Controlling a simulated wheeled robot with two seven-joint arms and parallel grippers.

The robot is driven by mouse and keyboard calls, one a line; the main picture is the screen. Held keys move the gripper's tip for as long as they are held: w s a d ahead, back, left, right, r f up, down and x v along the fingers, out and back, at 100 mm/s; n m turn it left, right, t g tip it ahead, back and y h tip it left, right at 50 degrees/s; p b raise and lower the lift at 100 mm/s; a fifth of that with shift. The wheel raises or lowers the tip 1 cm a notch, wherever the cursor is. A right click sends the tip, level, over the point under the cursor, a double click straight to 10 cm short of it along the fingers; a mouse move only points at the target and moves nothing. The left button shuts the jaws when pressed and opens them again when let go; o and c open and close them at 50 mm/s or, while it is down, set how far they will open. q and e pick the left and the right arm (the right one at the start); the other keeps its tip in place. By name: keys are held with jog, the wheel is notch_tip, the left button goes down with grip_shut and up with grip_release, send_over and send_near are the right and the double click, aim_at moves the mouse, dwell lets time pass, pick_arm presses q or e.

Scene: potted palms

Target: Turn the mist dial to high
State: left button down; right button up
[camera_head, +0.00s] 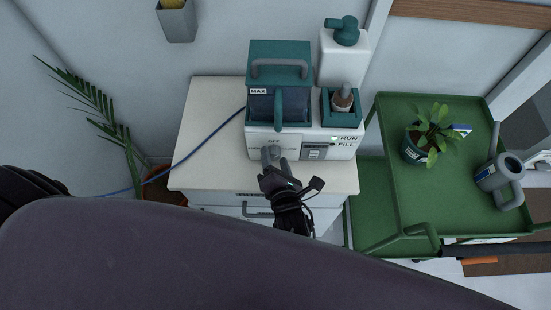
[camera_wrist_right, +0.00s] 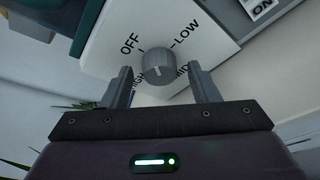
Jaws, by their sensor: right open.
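The mist dial (camera_wrist_right: 158,68) is a grey round knob on the white front of the humidifier (camera_head: 258,143). OFF, LOW, MID and HIGH are printed around it. A short pale mark shows on the knob; I cannot tell for sure which label it points to. My right gripper (camera_wrist_right: 160,78) is open, with one finger on each side of the dial and gaps showing. In the head view the right gripper (camera_head: 272,156) is at the humidifier's front and hides the dial. My left gripper is not in view.
The humidifier stands on a white cabinet (camera_head: 205,130), with a blue cable (camera_head: 205,138) running left. A white bottle (camera_head: 343,62) with a green pump is behind. A green cart (camera_head: 392,190) at right holds a potted plant (camera_head: 415,150) and a grey watering can (camera_head: 497,177).

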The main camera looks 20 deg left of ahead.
jog(key=c, duration=0.9)
jog(key=shift+c, duration=0.4)
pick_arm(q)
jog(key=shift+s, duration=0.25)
pick_arm(e)
jog(key=shift+m, duration=0.3)
jog(key=shift+d+f+m+y, duration=0.15)
jog(key=shift+m+y, duration=0.35)
jog(key=shift+m, duration=0.4)
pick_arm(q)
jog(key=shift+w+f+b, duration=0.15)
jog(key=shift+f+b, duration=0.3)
pick_arm(e)
jog(key=shift+f+m+t+y, duration=0.15)
jog(key=shift+m+y, duration=0.2)
jog(key=shift+m, duration=0.4)
jog(key=shift+m+t+y, duration=0.15)
jog(key=shift+m+y, duration=0.2)
jog(key=shift+m, duration=0.4)
